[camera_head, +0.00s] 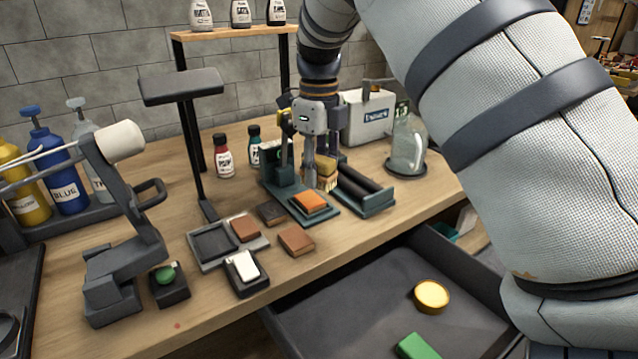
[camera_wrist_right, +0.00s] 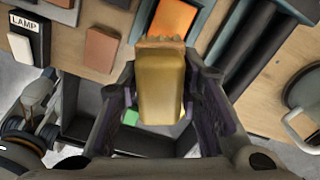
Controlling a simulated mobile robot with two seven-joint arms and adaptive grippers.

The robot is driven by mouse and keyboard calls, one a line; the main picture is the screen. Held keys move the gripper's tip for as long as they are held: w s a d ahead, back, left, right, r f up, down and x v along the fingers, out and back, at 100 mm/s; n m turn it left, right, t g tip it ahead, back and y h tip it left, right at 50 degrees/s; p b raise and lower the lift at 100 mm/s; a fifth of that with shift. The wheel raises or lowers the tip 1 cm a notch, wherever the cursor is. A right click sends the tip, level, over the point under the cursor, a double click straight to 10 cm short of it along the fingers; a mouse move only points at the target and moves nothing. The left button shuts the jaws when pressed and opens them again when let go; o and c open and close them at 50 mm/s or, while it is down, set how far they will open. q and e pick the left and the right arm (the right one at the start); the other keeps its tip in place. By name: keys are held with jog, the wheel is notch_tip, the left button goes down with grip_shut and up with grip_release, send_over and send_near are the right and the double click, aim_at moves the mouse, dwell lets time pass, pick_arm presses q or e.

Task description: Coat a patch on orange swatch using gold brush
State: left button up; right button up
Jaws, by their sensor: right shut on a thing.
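The orange swatch (camera_head: 310,202) lies on a dark green stand (camera_head: 327,214) on the workbench. My right gripper (camera_head: 318,150) points down above the stand and is shut on the gold brush (camera_head: 326,172). In the right wrist view the gold brush (camera_wrist_right: 162,90) fills the space between the fingers, and its bristle end lies against or just over the near edge of the orange swatch (camera_wrist_right: 172,18). I cannot tell whether the bristles touch it. The gripper and brush hide part of the stand. My left gripper is not in view.
Brown swatches (camera_head: 296,240) and a grey tray (camera_head: 212,243) lie to the left. Small paint bottles (camera_head: 223,158) stand behind. A glass flask (camera_head: 408,145) stands to the right. An open drawer (camera_head: 370,310) in front holds a round yellow tin (camera_head: 431,296) and a green block (camera_head: 416,346).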

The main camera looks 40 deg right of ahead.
aim_at(320, 158)
jog(key=shift+r, duration=0.5)
jog(key=shift+r, duration=1.5)
jog(key=shift+s, duration=0.1)
